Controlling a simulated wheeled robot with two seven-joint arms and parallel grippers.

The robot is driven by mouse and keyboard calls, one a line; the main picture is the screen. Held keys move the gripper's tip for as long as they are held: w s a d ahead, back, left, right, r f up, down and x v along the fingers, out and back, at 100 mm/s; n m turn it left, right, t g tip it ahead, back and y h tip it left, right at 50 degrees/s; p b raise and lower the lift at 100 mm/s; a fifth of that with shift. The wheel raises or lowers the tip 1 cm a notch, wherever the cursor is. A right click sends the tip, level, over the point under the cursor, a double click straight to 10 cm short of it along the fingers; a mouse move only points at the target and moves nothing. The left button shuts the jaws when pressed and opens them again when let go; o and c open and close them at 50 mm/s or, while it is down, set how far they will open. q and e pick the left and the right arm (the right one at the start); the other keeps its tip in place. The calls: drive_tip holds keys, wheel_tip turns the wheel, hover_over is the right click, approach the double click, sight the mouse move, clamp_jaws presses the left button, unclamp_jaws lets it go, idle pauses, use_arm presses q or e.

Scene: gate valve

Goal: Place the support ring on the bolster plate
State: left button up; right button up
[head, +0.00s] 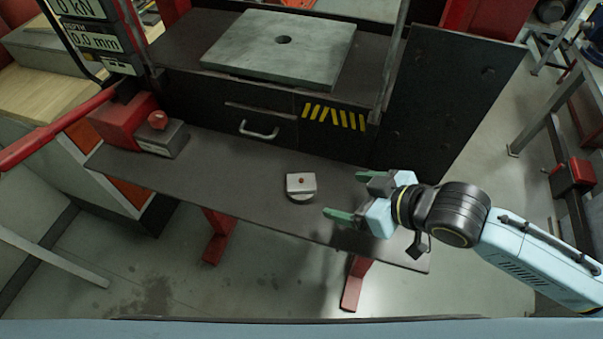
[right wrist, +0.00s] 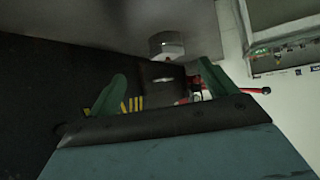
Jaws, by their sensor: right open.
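The bolster plate (head: 240,50) is a thick grey plate with a round hole near its middle, on the press bed at the top of the head view. Nothing lies on it. A small pale piece (head: 300,184) with a red dot and a rounded base, seemingly the support ring, rests on the dark shelf below; its ring shape is not clear. It seems to show in the right wrist view (right wrist: 167,44), beyond the fingers. My right gripper (head: 345,195) is open and empty, to the right of this piece and apart from it, its green fingers pointing left. My left gripper is not in view.
The dark shelf (head: 235,175) is clear around the piece. A grey box with a red button (head: 160,138) stands at its left end. A dark side panel (head: 450,95) rises at right.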

sight(313, 190)
drive_tip(key=x, duration=0.5)
drive_tip(key=shift+s+a+f, duration=0.15)
drive_tip(key=shift+a+f, duration=0.1)
drive_tip(key=shift+a, duration=0.2)
drive_tip(key=shift+w+a+f, duration=0.15)
drive_tip(key=shift+w+f, duration=0.05)
drive_tip(key=shift+w+a+f, duration=0.2)
drive_tip(key=shift+a, duration=0.2)
drive_tip(key=x, duration=0.3)
drive_tip(key=shift+w+a, duration=0.25)
drive_tip(key=shift+a, duration=0.05)
drive_tip(key=shift+w+a+f, duration=0.15)
drive_tip(key=shift+a+f, duration=0.1)
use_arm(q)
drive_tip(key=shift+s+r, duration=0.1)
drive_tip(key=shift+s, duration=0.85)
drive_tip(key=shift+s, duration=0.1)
